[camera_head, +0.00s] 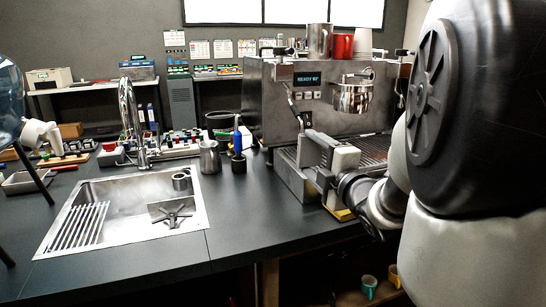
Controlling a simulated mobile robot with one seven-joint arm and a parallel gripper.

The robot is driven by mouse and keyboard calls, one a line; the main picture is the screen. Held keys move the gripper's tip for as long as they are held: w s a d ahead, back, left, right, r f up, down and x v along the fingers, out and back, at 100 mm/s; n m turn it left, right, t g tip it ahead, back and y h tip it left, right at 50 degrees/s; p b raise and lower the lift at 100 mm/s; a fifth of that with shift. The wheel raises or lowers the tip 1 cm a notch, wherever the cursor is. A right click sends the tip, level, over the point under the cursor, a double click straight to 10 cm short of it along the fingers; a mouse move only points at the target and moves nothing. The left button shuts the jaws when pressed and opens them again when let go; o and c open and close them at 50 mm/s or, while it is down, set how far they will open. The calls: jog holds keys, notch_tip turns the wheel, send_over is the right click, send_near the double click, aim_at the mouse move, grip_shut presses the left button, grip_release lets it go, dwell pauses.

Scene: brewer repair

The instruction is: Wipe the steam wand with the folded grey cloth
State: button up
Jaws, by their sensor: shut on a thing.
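The steam wand (296,108) is a thin metal tube hanging at the left front of the espresso machine (275,95). My gripper (312,148) is in front of the machine's left side, close to the lower end of the wand. It is shut on a light grey piece, seemingly the folded grey cloth (317,141). The fingers and the cloth are hard to tell apart at this size. I cannot tell whether the cloth touches the wand. My wrist and arm hide part of the drip tray.
A steel pitcher (209,158) and a dark cup with a blue-handled tool (238,163) stand left of the machine. A sink (120,215) with a tall faucet (130,115) is further left. Mugs (342,46) stand on the machine. The front counter (255,220) is clear.

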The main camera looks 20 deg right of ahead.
jog(key=shift+w+r+p, duration=0.1)
jog(key=shift+w+p, duration=0.4)
jog(key=shift+w, duration=2.75)
jog(key=shift+w+b, duration=0.3)
jog(key=shift+w, duration=0.5)
jog(key=shift+d+b, duration=0.4)
jog(key=shift+d, duration=1.6)
jog(key=shift+b, duration=0.4)
jog(key=shift+w+a, duration=0.1)
